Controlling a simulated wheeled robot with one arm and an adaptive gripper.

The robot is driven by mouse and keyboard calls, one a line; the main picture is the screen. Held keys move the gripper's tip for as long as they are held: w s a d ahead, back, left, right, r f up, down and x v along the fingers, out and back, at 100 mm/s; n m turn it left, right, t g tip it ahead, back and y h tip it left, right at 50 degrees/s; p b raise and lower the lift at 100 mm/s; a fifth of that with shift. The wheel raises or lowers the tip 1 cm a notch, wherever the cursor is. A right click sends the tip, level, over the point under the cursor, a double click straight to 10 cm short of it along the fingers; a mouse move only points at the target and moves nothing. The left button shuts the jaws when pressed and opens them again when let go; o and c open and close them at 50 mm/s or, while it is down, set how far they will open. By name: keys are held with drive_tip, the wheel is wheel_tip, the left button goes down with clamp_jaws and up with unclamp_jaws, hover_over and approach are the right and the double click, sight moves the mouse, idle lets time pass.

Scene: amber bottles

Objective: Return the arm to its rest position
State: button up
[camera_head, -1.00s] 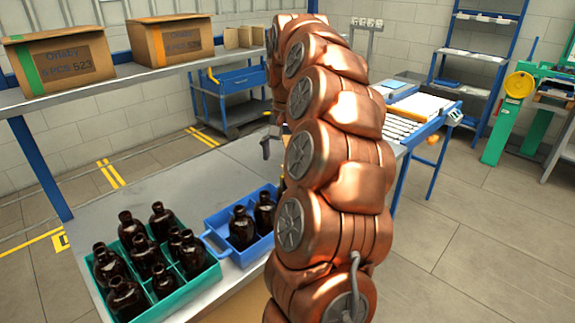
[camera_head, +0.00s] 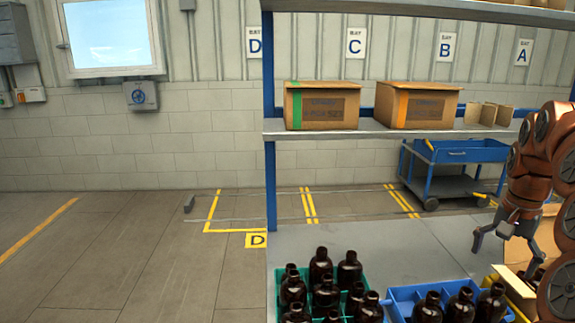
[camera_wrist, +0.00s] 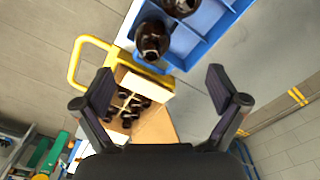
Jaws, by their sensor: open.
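My gripper (camera_head: 508,236) hangs at the right of the head view, its fingers apart and empty, above the work table. In the wrist view my gripper (camera_wrist: 160,100) is open, with nothing between its fingertips. My copper-coloured arm runs out of the head view at the right edge. Below the gripper in the wrist view are a yellow-handled cart or carrier (camera_wrist: 92,42), a carton (camera_wrist: 152,125) with several dark bottles, and part of a blue crate (camera_wrist: 205,35) with brown bottles.
A green crate (camera_head: 281,305) and a blue crate (camera_head: 400,296), both with amber bottles, stand on the grey table (camera_head: 350,245). Two cardboard boxes (camera_head: 320,106) (camera_head: 415,105) sit on the shelf (camera_head: 370,130) above. A blue trolley (camera_head: 455,155) stands behind. Floor at the left is clear.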

drive_tip(key=s+a+n+p, duration=0.1)
drive_tip(key=s+a+n, duration=0.25)
drive_tip(key=a, duration=0.75)
drive_tip(key=s+a+n, duration=0.3)
drive_tip(key=a+n, duration=0.1)
drive_tip(key=a, duration=0.6)
drive_tip(key=s+a+f+n, duration=0.1)
drive_tip(key=s+a+f, duration=0.2)
drive_tip(key=s, duration=0.3)
drive_tip(key=s+a+f+n+g+p, duration=0.1)
drive_tip(key=s+a+f, duration=0.1)
drive_tip(key=s, duration=0.3)
drive_tip(key=s+a+f+n, duration=0.1)
drive_tip(key=s+a+f, duration=0.2)
drive_tip(key=s, duration=0.3)
drive_tip(key=shift+s+a+f+n+g+p, duration=0.3)
drive_tip(key=shift+a+f+n+g+p, duration=0.1)
drive_tip(key=shift+a, duration=0.4)
